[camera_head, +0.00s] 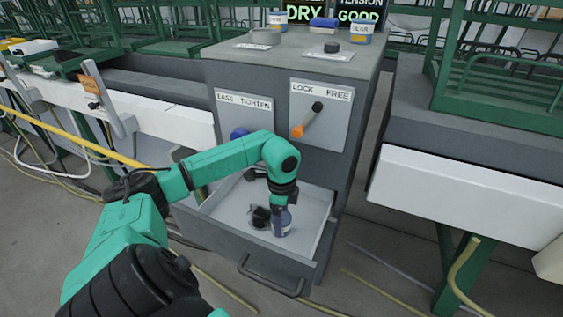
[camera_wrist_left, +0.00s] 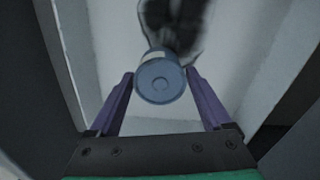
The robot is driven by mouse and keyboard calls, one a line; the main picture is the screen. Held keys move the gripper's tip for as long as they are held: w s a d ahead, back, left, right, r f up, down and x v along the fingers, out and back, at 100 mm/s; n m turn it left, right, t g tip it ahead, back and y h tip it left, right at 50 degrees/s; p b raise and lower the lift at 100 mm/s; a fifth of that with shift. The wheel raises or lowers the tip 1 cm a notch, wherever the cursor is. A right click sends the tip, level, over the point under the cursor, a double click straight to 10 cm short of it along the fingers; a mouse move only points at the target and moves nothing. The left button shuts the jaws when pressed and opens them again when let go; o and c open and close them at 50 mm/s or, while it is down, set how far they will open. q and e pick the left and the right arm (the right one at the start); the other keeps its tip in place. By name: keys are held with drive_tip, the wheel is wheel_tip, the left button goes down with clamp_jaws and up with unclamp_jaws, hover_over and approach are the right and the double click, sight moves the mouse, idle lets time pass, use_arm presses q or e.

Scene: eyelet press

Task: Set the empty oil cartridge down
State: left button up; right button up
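The oil cartridge (camera_head: 282,223) is a small blue cylinder with a pale label, inside the open drawer (camera_head: 223,226) of the grey cabinet. My left gripper (camera_head: 281,203) reaches down into the drawer from above. In the left wrist view the cartridge (camera_wrist_left: 161,82) shows its round blue end between the two purple fingers (camera_wrist_left: 160,72), which appear to touch its sides. It looks roughly upright; whether its lower end touches the drawer floor is hard to tell. A dark patch lies beside it on the drawer floor. My right gripper is not in view.
Labelled containers (camera_head: 360,34) and dark pieces stand on the cabinet top. The drawer walls enclose my gripper closely; some pale floor is bare.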

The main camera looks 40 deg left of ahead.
use_arm(q)
drive_tip(key=shift+o, duration=0.4)
drive_tip(key=shift+r, duration=0.1)
drive_tip(key=shift+r, duration=0.35)
wheel_tip(320, 180, up, 6)
drive_tip(key=shift+r+p, duration=0.25)
drive_tip(key=shift+p, duration=0.7)
drive_tip(key=shift+r, duration=0.2)
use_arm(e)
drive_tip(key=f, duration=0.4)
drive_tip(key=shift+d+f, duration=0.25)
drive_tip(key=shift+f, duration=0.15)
